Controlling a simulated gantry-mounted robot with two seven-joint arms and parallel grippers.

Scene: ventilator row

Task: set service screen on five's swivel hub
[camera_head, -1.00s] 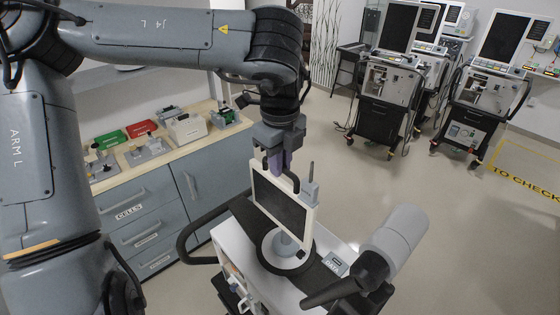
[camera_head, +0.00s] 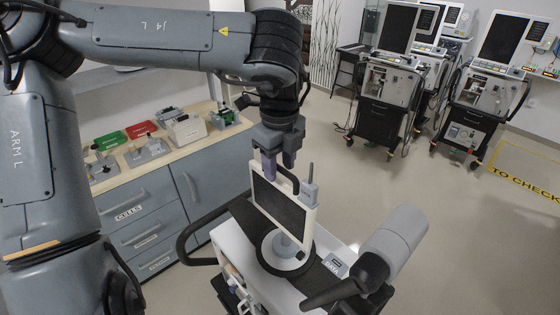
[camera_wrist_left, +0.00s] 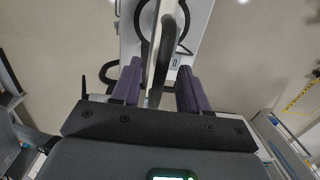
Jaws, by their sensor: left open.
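The service screen (camera_head: 280,210) is a white-framed dark panel with a black handle (camera_head: 291,178) on top. It stands upright on a round white hub (camera_head: 285,248) on top of the ventilator cart (camera_head: 238,247); the exact contact at the hub is too small to judge. A small plate (camera_head: 335,264) beside the hub seems to read FIVE. My left gripper (camera_head: 279,166) is open above the screen's top edge. In the left wrist view its purple fingers (camera_wrist_left: 159,88) are spread on both sides of the black handle (camera_wrist_left: 168,45), with gaps. My right gripper does not show.
A counter (camera_head: 185,147) with red and green trays stands at left. Other ventilators (camera_head: 385,95) stand at the back right. The floor between is clear.

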